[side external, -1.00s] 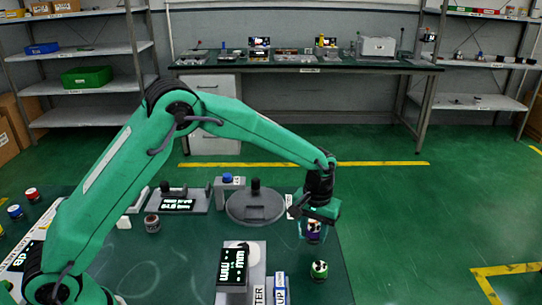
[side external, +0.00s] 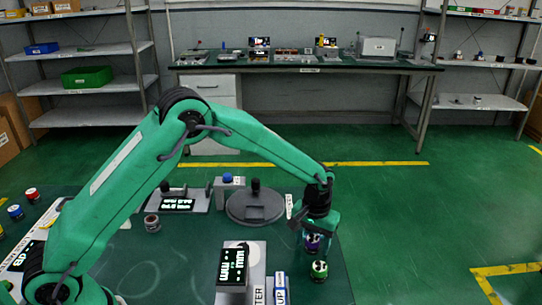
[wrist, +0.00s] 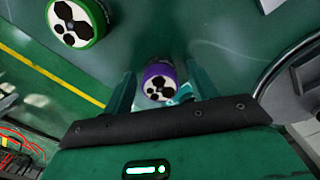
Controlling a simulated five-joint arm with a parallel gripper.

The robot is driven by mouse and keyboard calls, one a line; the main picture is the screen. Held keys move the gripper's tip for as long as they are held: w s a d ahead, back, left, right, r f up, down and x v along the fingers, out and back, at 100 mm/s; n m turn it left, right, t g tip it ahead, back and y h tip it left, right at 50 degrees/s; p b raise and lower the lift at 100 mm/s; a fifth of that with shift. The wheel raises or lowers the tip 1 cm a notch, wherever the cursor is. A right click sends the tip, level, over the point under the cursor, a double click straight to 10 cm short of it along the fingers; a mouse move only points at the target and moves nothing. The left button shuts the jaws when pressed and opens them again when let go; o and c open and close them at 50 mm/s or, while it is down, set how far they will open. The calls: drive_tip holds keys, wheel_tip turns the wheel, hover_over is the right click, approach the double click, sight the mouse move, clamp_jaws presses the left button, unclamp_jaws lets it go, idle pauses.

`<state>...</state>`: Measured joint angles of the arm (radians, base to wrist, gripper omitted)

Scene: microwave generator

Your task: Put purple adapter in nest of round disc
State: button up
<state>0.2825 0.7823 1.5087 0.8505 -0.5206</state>
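The purple adapter (wrist: 158,82) has a white top with black marks and sits between the two fingers of my gripper (wrist: 161,88) in the wrist view. Narrow gaps show on both sides, so the fingers look open around it. In the side view the purple adapter (side external: 311,242) is partly hidden by my gripper (side external: 314,240), low over the mat's right side. The round disc (side external: 252,211) is grey with a black knob and lies left of my gripper. Its nest cannot be made out. A curved grey edge at the right of the wrist view may be the disc.
A green adapter (side external: 319,271) stands close in front of my gripper; it also shows in the wrist view (wrist: 76,20). A display block (side external: 234,266) stands left of it. A dark round part (side external: 152,223) and a grey fixture (side external: 181,203) are farther left.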

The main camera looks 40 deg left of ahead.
sight(315, 237)
drive_tip(key=shift+r, duration=0.15)
drive_tip(key=r, duration=0.6)
drive_tip(key=shift+w, duration=0.3)
drive_tip(key=shift+r, duration=0.8)
